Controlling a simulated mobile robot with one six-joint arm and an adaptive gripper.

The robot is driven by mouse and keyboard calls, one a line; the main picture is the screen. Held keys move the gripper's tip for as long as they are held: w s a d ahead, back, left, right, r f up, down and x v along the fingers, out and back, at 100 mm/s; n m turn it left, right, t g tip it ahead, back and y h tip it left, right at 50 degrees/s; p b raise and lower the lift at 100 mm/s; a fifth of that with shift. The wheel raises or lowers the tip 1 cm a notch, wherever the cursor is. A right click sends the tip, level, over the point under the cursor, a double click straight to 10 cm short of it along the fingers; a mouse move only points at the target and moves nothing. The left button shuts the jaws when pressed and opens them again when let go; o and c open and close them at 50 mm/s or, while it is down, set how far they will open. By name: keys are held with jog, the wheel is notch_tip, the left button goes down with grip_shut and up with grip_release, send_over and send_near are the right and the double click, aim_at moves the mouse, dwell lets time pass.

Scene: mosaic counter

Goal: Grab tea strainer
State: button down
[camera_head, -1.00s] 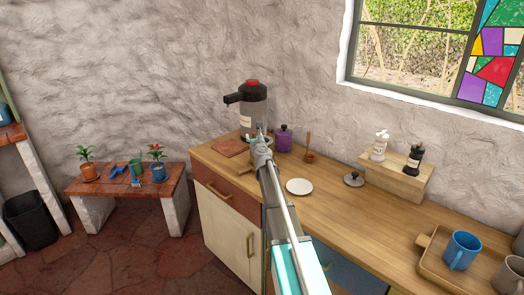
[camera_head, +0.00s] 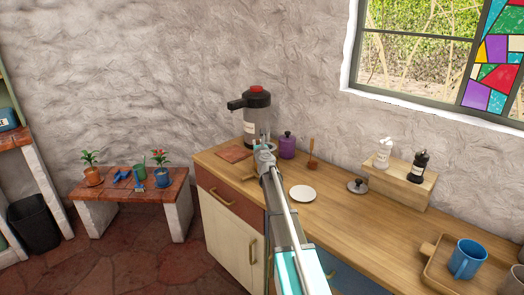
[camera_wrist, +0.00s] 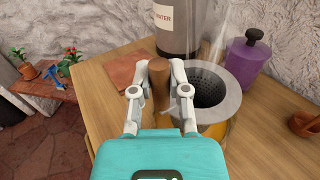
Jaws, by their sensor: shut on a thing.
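The tea strainer shows in the wrist view as a grey metal basket with dark perforations (camera_wrist: 211,88) and a wide rim. It sits at the mouth of a clear glass vessel with something yellow low in it. My gripper (camera_wrist: 160,88) is shut on an upright brown wooden handle (camera_wrist: 159,76), just left of the basket. The join between handle and basket is hidden by the right finger. In the head view my gripper (camera_head: 264,148) is over the far left part of the counter, and the strainer is too small to make out there.
A water dispenser (camera_head: 257,112) stands close behind my gripper. A purple jar (camera_head: 287,147) and a small brown pot with a stick (camera_head: 312,163) are to the right. A white plate (camera_head: 303,193) lies nearer. A reddish tile (camera_head: 235,154) lies left on the wooden counter (camera_head: 345,222).

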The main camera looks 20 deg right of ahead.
jog(key=shift+r, duration=0.15)
notch_tip(320, 180, up, 10)
jog(key=p, duration=1)
jog(key=shift+s+f, duration=0.1)
jog(key=shift+f, duration=0.1)
dwell(0.5)
